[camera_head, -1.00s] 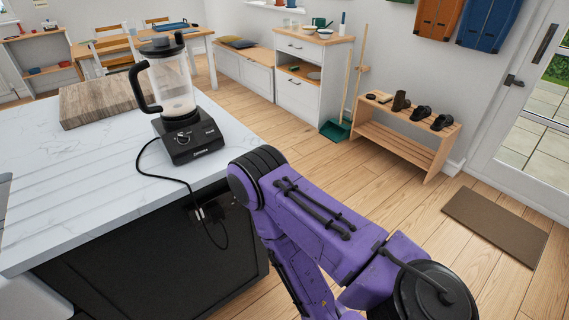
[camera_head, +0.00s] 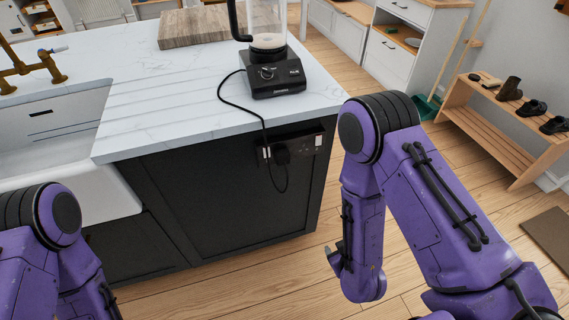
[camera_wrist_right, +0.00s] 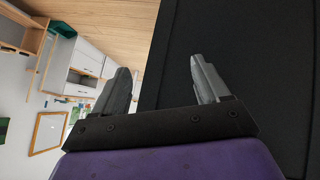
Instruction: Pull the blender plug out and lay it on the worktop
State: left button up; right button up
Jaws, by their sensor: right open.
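The blender (camera_head: 277,78) stands upright on the white marble worktop (camera_head: 170,115), its jug top out of frame. Its black cord (camera_head: 240,106) runs over the worktop's front edge and hangs in a loop before the dark cabinet. The black plug (camera_head: 282,153) sits in the socket strip (camera_head: 303,146) just under the edge. My right gripper, partly seen in the head view (camera_head: 334,258), is low, right of and below the plug. In the right wrist view it (camera_wrist_right: 162,80) is open and empty beside a dark panel. My left arm shows at lower left; its gripper is hidden.
A wooden board (camera_head: 194,27) lies at the back of the worktop. A sink (camera_head: 60,125) with a brass tap (camera_head: 30,68) is at left. Bare worktop lies left of the blender. A shoe rack (camera_head: 505,125) stands at right.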

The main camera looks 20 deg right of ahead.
jog(key=w+a+r+n+t+y+b, duration=0.1)
jog(key=w+a+r+n+t+b, duration=0.3)
jog(key=w+n, duration=0.5)
pick_arm(q)
notch_tip(320, 180, down, 7)
jog(key=b, duration=0.1)
pick_arm(e)
jog(key=n+t+y, duration=0.2)
jog(key=n+t, duration=0.3)
jog(key=n, duration=0.2)
send_near(284, 160)
jog(key=shift+w+f, duration=0.1)
jog(key=shift+w, duration=0.2)
pick_arm(q)
jog(key=shift+b, duration=0.3)
pick_arm(e)
jog(key=shift+w+a, duration=0.1)
jog(key=shift+w, duration=4.4)
pick_arm(q)
jog(key=shift+f, duration=0.2)
pick_arm(e)
jog(key=shift+f, duration=0.2)
grip_shut()
